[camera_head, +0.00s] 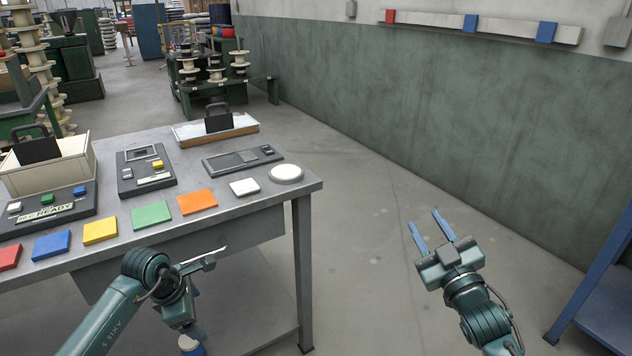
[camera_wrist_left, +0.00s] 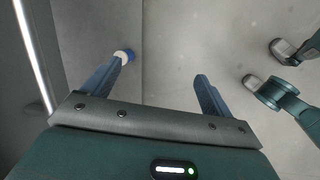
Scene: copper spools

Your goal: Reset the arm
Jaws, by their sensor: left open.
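My left arm comes in from the lower left in the head view, in front of the table's near edge. Its gripper (camera_head: 196,331) points down there, partly hidden by my wrist. In the left wrist view the left gripper (camera_wrist_left: 160,68) is open, with its two blue fingers well apart and nothing between them. My right gripper (camera_head: 424,219) is at the right over bare floor. Its two blue fingers are apart and empty, pointing away from me.
A grey table (camera_head: 300,186) fills the left, with coloured plates, a white round button (camera_head: 286,173) and a cream bin (camera_head: 58,170) on it. A small white-and-blue thing (camera_wrist_left: 124,56) shows near a left fingertip. A blue frame (camera_head: 604,262) stands at right. Floor between is clear.

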